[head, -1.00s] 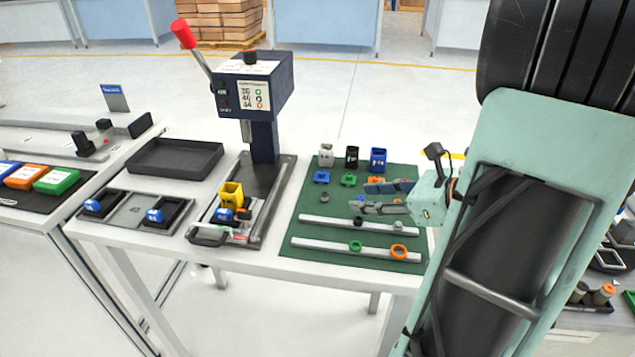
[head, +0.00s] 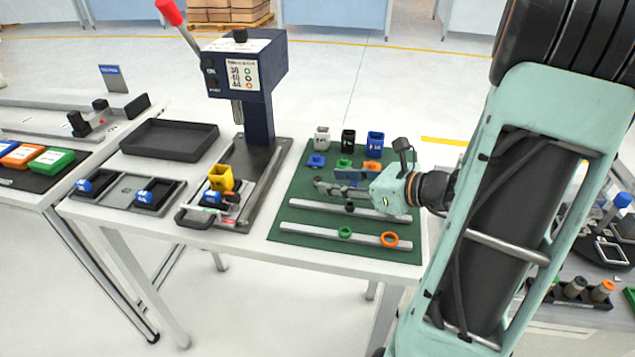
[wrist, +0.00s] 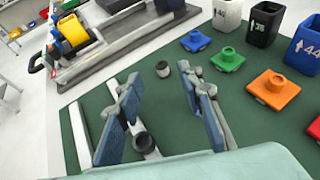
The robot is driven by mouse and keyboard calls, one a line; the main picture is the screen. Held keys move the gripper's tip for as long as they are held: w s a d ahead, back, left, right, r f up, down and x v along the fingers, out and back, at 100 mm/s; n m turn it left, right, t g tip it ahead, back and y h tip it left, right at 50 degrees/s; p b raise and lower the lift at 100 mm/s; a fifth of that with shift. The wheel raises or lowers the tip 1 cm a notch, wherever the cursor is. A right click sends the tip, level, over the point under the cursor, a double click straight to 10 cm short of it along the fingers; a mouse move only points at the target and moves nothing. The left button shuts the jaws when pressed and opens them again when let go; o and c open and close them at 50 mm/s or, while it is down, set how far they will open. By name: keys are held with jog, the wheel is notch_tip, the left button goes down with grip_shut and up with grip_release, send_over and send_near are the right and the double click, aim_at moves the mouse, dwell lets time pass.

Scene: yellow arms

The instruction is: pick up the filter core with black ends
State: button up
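A short cylinder with a dark top (head: 575,287) stands in a black rack on the bench at the lower right of the head view. It looks like the filter core with black ends, but it is small there and its lower end is hidden. A similar cylinder with an orange top (head: 603,289) stands to its right. My gripper (wrist: 158,84) is open and empty above the green mat, with its blue-padded fingers apart; the head view also shows it (head: 335,182), far left of the rack. The wrist view does not show the rack.
The green mat (head: 290,228) carries small coloured parts, rings on rails and several bins, including a blue bin (head: 375,144). A dark press (head: 245,75) stands left of it. A blue-topped part (head: 622,200) stands on the right bench. Floor separates the tables.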

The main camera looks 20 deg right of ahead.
aim_at(319, 178)
jog(key=x, duration=0.4)
jog(key=shift+w+b, duration=0.3)
jog(key=shift+b, duration=0.05)
jog(key=c, duration=0.8)
